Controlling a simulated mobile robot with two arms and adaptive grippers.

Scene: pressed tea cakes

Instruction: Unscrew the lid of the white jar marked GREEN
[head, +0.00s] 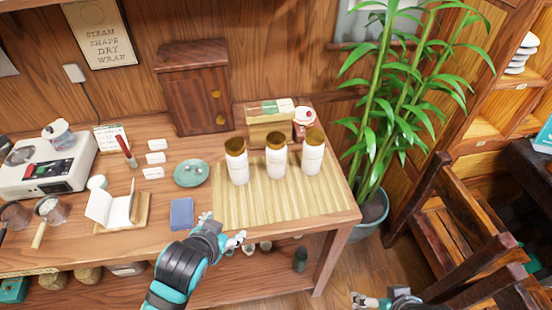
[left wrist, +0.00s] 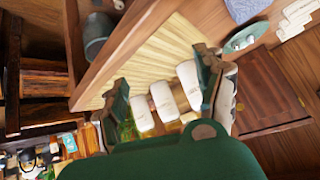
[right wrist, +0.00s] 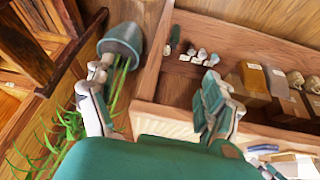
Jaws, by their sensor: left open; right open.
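Three white jars with gold-brown lids stand upright in a row on a slatted bamboo mat (head: 335,205): a left jar (head: 237,167), a middle jar (head: 276,163) and a right jar (head: 312,160). Their label text is too small to read, so I cannot tell which is marked GREEN. All three lids are on. My left gripper (head: 230,232) is open and empty at the table's front edge, apart from the jars. In the left wrist view the jars (left wrist: 163,101) appear beyond its spread fingers. My right gripper (head: 372,301) is open and empty, low at the right, away from the table.
A wooden cabinet (head: 194,90), a box (head: 270,120) and a red-and-white tin (head: 303,120) stand behind. A potted bamboo (head: 372,215) stands right of the table.

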